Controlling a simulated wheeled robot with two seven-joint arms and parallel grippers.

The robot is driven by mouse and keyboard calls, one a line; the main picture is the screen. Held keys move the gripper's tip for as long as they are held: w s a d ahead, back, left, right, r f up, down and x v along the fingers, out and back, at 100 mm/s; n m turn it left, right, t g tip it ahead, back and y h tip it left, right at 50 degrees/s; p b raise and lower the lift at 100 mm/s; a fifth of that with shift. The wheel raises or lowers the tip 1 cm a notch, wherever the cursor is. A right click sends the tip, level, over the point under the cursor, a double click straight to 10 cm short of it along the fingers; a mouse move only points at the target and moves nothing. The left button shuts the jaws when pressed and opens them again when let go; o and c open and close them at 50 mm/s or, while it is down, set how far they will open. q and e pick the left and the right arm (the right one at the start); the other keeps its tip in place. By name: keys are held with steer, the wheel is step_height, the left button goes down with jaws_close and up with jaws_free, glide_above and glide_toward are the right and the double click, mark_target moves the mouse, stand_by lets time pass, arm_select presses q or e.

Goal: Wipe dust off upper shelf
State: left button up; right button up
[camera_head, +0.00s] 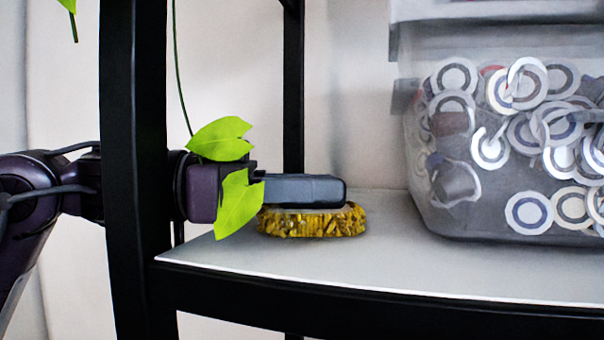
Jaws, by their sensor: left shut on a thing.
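My left gripper (318,190) reaches in from the left, behind the shelf's black front post. It is shut on a yellow-brown textured sponge (312,222), which sits under the fingers at the left end of the upper shelf (385,262). The sponge appears to touch the shelf's pale grey surface. Green leaves partly cover the gripper's body. No dust can be made out on the visible surface. My right gripper is not in view.
A clear plastic bin (425,205) full of round ring-shaped pieces stands on the shelf's right side. A black post (134,120) rises at the left front. Green leaves (238,203) hang on a vine near the gripper. Bare shelf lies between sponge and bin.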

arm_select(q)
steer(key=shift+w+d, duration=0.15)
steer(key=shift+d, duration=0.1)
steer(key=shift+f, duration=0.1)
steer(key=shift+s+a+f+b, duration=0.1)
steer(key=shift+s+a+b, duration=0.2)
steer(key=shift+b, duration=0.25)
steer(key=shift+s+f, duration=0.1)
steer(key=shift+f, duration=0.1)
steer(key=shift+w+r+p, duration=0.25)
steer(key=shift+r+p, duration=0.15)
steer(key=shift+p, duration=0.4)
steer(key=shift+w+d, duration=0.1)
steer(key=shift+w+d+f, duration=0.1)
steer(key=shift+d, duration=0.1)
steer(key=shift+s+a+f+b, duration=0.15)
steer(key=shift+s+a+b, duration=0.15)
steer(key=shift+s+b, duration=0.15)
steer(key=shift+f, duration=0.2)
steer(key=shift+w+r+p, duration=0.2)
steer(key=shift+r+p, duration=0.2)
steer(key=shift+p, duration=0.3)
steer(key=shift+w+d, duration=0.2)
steer(key=shift+d, duration=0.1)
steer(key=shift+f, duration=0.15)
steer(key=shift+s+a+f+b, duration=0.1)
steer(key=shift+s+a+b, duration=0.15)
steer(key=shift+b, duration=0.05)
